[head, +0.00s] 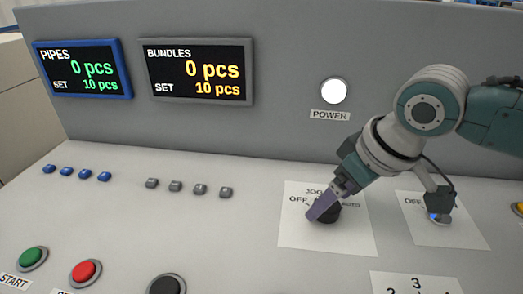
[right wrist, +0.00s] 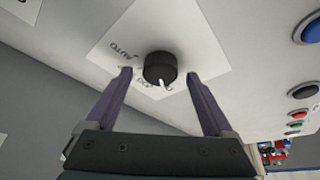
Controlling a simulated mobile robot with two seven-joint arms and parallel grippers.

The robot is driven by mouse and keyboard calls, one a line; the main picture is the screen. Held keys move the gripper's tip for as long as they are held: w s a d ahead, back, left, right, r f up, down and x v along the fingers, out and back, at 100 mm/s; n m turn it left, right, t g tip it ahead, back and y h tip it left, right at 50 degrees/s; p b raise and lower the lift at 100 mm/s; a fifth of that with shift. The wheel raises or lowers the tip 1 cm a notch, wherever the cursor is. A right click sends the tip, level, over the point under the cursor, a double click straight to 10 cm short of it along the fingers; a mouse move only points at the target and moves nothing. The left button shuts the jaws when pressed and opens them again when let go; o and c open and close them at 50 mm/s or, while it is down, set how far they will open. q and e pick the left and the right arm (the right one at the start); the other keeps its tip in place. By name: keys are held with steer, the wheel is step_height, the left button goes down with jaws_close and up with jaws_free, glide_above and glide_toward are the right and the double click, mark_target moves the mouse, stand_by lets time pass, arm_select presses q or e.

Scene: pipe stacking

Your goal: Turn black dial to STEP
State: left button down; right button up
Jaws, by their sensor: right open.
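The black dial (head: 328,213) sits on a white label plate (head: 297,236) on the sloped panel, partly hidden by my right gripper in the head view. OFF and AUTO can be read on the plate there. In the right wrist view the dial (right wrist: 160,65) shows whole, and its white pointer mark faces the lower edge of the picture. I cannot tell surely which label it points at, and STEP is not readable. My right gripper (right wrist: 159,75) is open, with one purple finger on each side of the dial and visible gaps between. My left gripper is not in view.
A second label plate (head: 465,231) with a blue-lit control (head: 438,217) lies to the right, under my arm. The upright wall with the POWER lamp (head: 334,91) and two displays stands behind. Green (head: 31,259) and red (head: 84,272) buttons are at front left.

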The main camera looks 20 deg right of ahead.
steer(key=shift+w+f, duration=0.2)
steer(key=shift+f, duration=0.2)
steer(key=shift+c, duration=0.4)
